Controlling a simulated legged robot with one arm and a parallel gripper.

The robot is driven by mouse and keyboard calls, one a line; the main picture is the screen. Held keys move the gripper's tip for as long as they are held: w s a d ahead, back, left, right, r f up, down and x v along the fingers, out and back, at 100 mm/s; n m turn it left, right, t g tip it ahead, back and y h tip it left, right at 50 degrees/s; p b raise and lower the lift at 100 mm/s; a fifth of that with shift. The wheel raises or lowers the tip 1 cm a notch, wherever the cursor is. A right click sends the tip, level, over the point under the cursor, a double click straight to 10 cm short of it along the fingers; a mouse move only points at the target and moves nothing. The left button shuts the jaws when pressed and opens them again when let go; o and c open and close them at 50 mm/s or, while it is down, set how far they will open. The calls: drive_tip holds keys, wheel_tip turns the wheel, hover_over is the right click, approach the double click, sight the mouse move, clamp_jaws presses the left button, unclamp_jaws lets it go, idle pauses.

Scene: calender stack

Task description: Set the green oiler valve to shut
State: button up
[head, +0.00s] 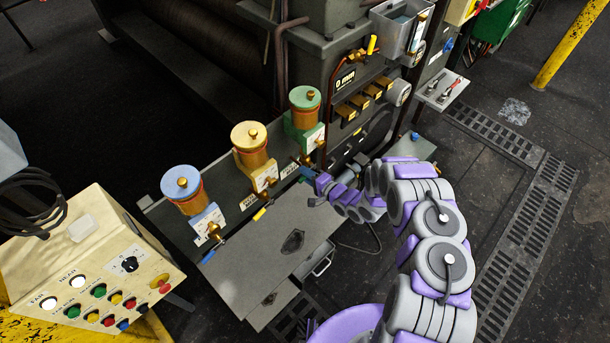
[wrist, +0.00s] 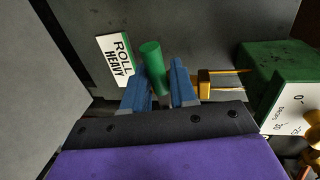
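The green oiler (head: 304,112), with its round green lid and white dial plate, stands at the right end of a row of three oilers. Its green base (wrist: 268,75) and dial plate (wrist: 293,108) are at the right of the wrist view. A green valve handle (wrist: 152,62) lies between the two blue fingers of my gripper (wrist: 160,88) and sticks out past their tips. The fingers stand apart on either side of it; I cannot make out firm contact. In the head view my gripper (head: 310,180) is just below the green oiler and hides the handle.
The yellow oiler (head: 250,147) and blue oiler (head: 183,190) stand to the left. A "ROLL HEAVY" label (wrist: 116,60) is beside the handle. A brass fitting (wrist: 215,84) is close to the right finger. A button box (head: 95,270) stands at the lower left.

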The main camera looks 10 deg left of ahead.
drive_tip(key=shift+o, duration=1.3)
drive_tip(key=shift+w+f, duration=0.1)
drive_tip(key=shift+w, duration=0.05)
drive_tip(key=b+v, duration=0.1)
drive_tip(key=v, duration=1.6)
drive_tip(key=shift+d, duration=0.25)
